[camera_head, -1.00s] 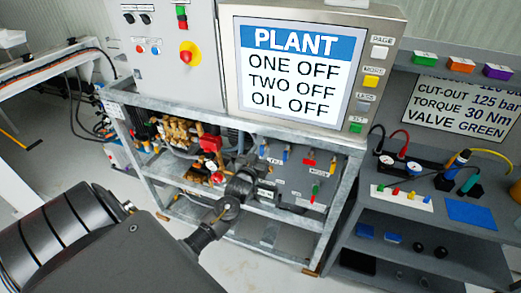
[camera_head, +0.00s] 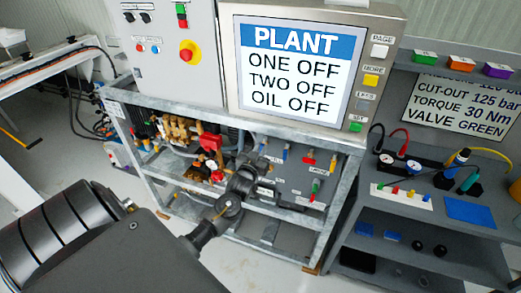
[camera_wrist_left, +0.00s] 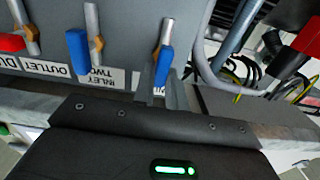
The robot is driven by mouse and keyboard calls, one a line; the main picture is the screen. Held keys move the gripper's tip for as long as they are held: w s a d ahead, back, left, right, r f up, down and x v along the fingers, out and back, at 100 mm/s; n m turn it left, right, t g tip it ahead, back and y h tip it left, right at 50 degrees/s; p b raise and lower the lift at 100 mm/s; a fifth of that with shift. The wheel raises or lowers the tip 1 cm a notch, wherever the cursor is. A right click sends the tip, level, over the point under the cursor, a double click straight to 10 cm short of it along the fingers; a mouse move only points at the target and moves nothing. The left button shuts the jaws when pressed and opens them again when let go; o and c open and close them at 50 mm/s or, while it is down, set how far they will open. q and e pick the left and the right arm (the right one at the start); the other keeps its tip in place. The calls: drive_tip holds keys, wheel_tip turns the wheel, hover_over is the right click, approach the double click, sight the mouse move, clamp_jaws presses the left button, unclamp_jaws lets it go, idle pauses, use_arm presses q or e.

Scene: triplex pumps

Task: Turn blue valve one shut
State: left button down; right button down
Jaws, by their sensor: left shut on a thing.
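A blue-handled valve (camera_wrist_left: 164,62), at the right end of the valve row in the left wrist view, has its handle between my left gripper's fingers (camera_wrist_left: 160,92). The gripper is shut on this handle. Its label below is mostly covered by the fingers. Another blue valve (camera_wrist_left: 78,52), labelled INLET TWO, stands to its left. In the head view my left gripper (camera_head: 258,172) reaches the grey valve panel below the blue valve (camera_head: 263,146), hiding part of it. The right gripper is not in view.
A red-handled valve (camera_wrist_left: 12,42) is at the far left of the wrist view. The metal frame's rail (camera_head: 240,122) runs above the valves. The plant screen (camera_head: 292,68) reads ONE OFF, TWO OFF, OIL OFF. A grey shelf unit (camera_head: 430,230) stands at the right.

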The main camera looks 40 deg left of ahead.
use_arm(q)
drive_tip(key=shift+w+d+f+m+p, duration=0.15)
drive_tip(key=shift+m+p, duration=0.9)
drive_tip(key=shift+m, duration=1.8)
drive_tip(key=shift+d+f+m+p, duration=0.25)
drive_tip(key=shift+m+p, duration=0.75)
drive_tip(key=shift+m, duration=1.9)
drive_tip(key=shift+w+d+f+m+p, duration=0.15)
drive_tip(key=shift+m+p, duration=0.9)
drive_tip(key=shift+m, duration=1.8)
drive_tip(key=shift+s+m, duration=0.1)
drive_tip(key=shift+m, duration=0.2)
drive_tip(key=shift+f, duration=0.1)
drive_tip(key=c, duration=1.4)
unclamp_jaws()
drive_tip(key=shift+c, duration=0.2)
